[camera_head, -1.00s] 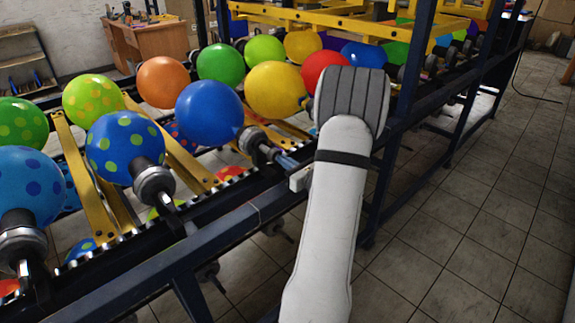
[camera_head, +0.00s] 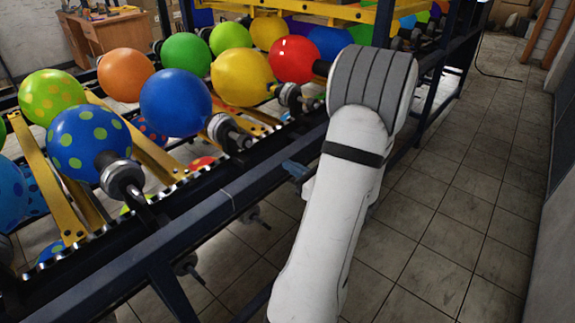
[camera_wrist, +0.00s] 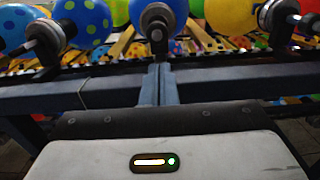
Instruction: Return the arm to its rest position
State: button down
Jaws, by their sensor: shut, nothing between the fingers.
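My arm, white with a grey ribbed joint cover, reaches up from the bottom of the head view. I cannot tell the exact gap to the rail.
The machine's rail (camera_head: 215,205) runs diagonally beside my arm. Balloons on metal spindles line it, including a blue one (camera_head: 176,102), a yellow one (camera_head: 242,77) and a dotted one (camera_head: 90,143). The tiled floor (camera_head: 460,215) to the right is clear.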

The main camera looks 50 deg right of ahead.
dwell(0.4)
jog(key=w+a+r+n+g+y+p, duration=0.1)
jog(key=w+a+r+n+g+y, duration=0.1)
jog(key=a+n+g+y, duration=0.8)
jog(key=w+a+r+n+g+p, duration=0.1)
jog(key=a+r+n+p, duration=0.35)
jog(key=a, duration=1.25)
jog(key=s+a+r+n+g+h, duration=0.2)
jog(key=s+a+n+h, duration=0.2)
jog(key=n, duration=0.6)
jog(key=s+a+r+n+g+h, duration=0.2)
jog(key=s+a+n+h, duration=0.2)
jog(key=n, duration=0.7)
jog(key=shift+s+a+r+g+h, duration=0.25)
jog(key=shift+s+h, duration=0.2)
jog(key=shift+h, duration=0.75)
jog(key=shift+f+n, duration=0.1)
jog(key=shift+n, duration=0.15)
